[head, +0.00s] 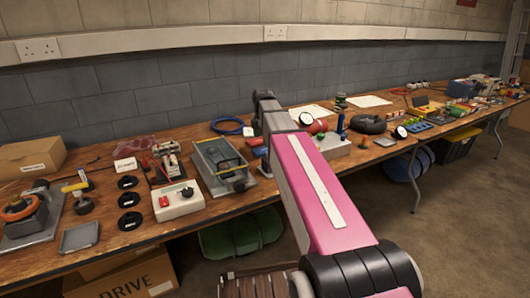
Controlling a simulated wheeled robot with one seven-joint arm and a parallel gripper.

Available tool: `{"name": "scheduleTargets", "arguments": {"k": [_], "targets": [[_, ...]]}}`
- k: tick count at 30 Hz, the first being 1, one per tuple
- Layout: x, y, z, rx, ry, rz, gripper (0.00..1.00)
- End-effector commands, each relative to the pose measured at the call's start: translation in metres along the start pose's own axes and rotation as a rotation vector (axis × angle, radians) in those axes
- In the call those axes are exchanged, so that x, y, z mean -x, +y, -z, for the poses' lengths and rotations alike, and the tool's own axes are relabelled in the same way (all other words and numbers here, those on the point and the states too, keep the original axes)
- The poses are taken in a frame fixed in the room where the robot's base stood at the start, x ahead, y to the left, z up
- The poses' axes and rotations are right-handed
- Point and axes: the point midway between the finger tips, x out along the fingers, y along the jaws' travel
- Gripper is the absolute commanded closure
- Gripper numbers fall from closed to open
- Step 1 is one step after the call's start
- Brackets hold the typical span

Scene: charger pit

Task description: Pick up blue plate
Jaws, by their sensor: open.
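I cannot clearly make out a blue plate in the head view. A blue ring-shaped item (227,126), which looks like a coil of cable, lies at the back of the workbench, left of my pink arm. Large rounded blue shapes (396,167) sit under the bench to the right, and I cannot tell what they are. My pink arm rises across the middle and hides part of the bench. The jaws of my gripper cannot be seen.
The long wooden workbench (130,240) is crowded with tools and devices. A grey square tray (80,237) lies near its front left edge. A cardboard box (30,157) stands at the back left, and another (125,280) is below.

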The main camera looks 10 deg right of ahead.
Motion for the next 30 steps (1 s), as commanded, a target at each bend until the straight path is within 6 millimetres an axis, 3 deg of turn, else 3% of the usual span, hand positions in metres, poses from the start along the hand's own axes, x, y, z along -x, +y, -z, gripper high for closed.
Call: {"name": "scheduleTargets", "arguments": {"k": [7, 16, 25, 30], "targets": [[-0.014, 0.0, -0.004, 0.0, 0.0, 0.0, 0.04], [-0.051, 0.0, -0.012, -0.001, 0.0, 0.001, 0.04], [-0.056, 0.0, -0.012, 0.0, 0.0, -0.001, 0.04], [-0.056, 0.0, -0.012, 0.0, 0.0, -0.001, 0.6]]}}
